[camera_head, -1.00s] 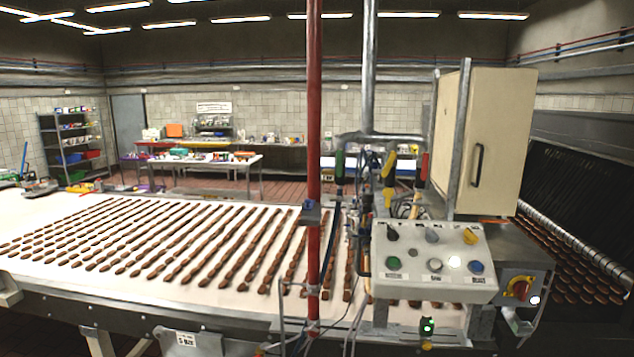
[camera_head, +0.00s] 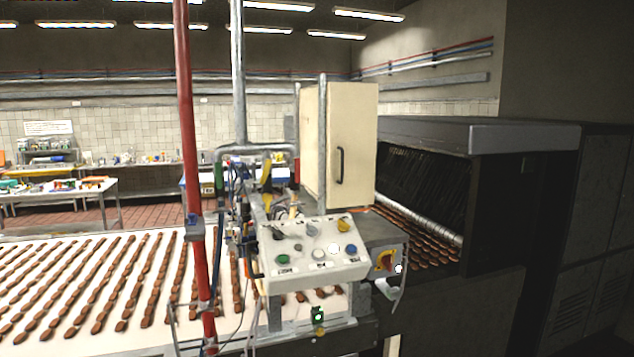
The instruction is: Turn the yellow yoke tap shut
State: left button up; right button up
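A yellow tap handle (camera_head: 266,172) sits on the pipework behind the control panel, below the grey horizontal pipe. It looks upright or slightly tilted; its exact setting is too small to tell. A green handle (camera_head: 219,175) stands to its left, and a red-orange one (camera_head: 297,170) to its right, partly hidden by the cabinet post. Neither of my grippers shows in the head view.
A control panel (camera_head: 312,255) with knobs and buttons stands in front of the pipes. A red vertical pipe (camera_head: 188,130) rises at left. A cream cabinet (camera_head: 352,150) is behind right. A conveyor (camera_head: 60,240) carries rows of brown biscuits. A dark machine (camera_head: 480,150) fills the right.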

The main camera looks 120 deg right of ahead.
aim_at(268, 162)
jog(key=z, duration=2.1)
